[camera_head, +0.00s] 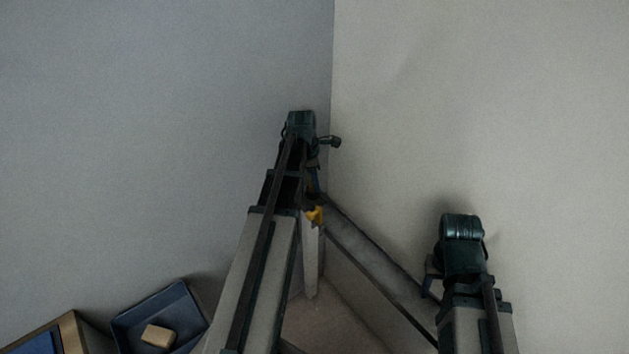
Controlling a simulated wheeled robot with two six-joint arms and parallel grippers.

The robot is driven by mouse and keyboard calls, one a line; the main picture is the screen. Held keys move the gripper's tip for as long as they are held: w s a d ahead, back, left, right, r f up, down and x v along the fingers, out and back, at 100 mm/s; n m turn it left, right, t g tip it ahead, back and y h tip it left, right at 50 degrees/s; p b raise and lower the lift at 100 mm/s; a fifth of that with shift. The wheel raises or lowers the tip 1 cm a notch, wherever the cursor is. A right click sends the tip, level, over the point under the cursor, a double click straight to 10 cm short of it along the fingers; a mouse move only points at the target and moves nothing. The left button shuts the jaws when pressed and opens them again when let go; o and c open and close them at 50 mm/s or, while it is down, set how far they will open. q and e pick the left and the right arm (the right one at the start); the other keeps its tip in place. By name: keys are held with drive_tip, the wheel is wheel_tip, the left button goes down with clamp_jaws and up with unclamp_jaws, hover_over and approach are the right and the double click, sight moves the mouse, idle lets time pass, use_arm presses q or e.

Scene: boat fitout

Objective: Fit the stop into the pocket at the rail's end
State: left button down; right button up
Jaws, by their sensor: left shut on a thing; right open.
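My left gripper (314,192) points down at the far end of the grey rail (372,283), near the corner of the two walls. It is shut on a small yellow-orange piece (315,214), which looks like the stop. The piece is at or just above the rail's far end; I cannot tell whether it touches. The pocket is hidden behind my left arm and gripper. My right gripper (428,280) is open, to the right of the rail, and partly hidden by its own wrist.
A dark blue tray (136,324) at lower left holds a tan block (158,335). A wood-edged box (72,330) with a blue inside stands left of it. A pale upright post (311,262) stands below the rail's end. Walls close in behind and to the right.

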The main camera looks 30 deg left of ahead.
use_arm(q)
drive_tip(key=shift+f+b, duration=1.1)
drive_tip(key=shift+f, duration=0.2)
use_arm(e)
drive_tip(key=shift+f, duration=1.3)
use_arm(q)
drive_tip(key=c, duration=0.5)
unclamp_jaws()
drive_tip(key=shift+c, duration=0.2)
drive_tip(key=shift+r, duration=0.15)
use_arm(e)
drive_tip(key=shift+r, duration=0.15)
use_arm(q)
wheel_tip(320, 180, up, 14)
drive_tip(key=s+a+p, duration=0.1)
drive_tip(key=p, duration=1.2)
drive_tip(key=shift+s+a+f+p, duration=0.2)
drive_tip(key=shift+s+f+p, duration=0.05)
drive_tip(key=shift+p, duration=0.15)
use_arm(e)
wheel_tip(320, 180, up, 14)
drive_tip(key=shift+f, duration=0.25)
